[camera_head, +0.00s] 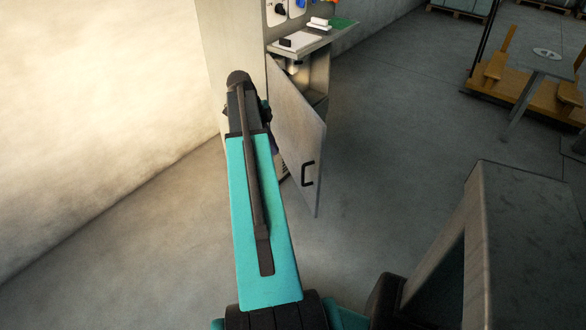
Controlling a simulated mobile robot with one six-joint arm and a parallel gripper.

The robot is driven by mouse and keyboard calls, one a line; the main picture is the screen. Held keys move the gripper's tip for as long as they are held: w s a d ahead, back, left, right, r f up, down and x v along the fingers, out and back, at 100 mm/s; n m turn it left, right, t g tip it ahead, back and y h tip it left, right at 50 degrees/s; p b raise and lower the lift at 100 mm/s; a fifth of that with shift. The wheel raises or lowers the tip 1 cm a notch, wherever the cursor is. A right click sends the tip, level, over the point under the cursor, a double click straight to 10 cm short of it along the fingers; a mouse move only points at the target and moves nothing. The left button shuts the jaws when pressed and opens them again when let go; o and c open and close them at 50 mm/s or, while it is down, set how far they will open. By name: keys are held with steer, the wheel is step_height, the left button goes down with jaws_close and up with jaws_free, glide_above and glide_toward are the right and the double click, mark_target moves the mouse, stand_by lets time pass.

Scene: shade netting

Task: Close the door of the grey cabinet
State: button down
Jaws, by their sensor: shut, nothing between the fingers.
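The grey cabinet (318,72) stands under a worktop against the pale wall, at the top middle of the head view. Its door (296,125) stands wide open, swung out towards me, and part of the cabinet's inside shows to the right of it. A black bar handle (308,173) is on the door near its lower free edge. My teal arm reaches up the picture to the left of the door and covers part of its left side. My gripper is hidden behind the arm; I cannot tell whether anything of mine touches the door.
The worktop (335,39) carries small white, black and green items. At the upper right stand a wooden bench (490,65) and a grey table (548,62). Grey floor (400,130) to the right of the door is clear. The pale wall (90,110) bounds the left.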

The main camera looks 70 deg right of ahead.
steer(key=shift+f, duration=0.15)
steer(key=s+d+f+p, duration=0.1)
steer(key=s+f+p, duration=0.2)
steer(key=s+f, duration=0.4)
steer(key=shift+x, duration=1.1)
steer(key=shift+w+d, duration=0.1)
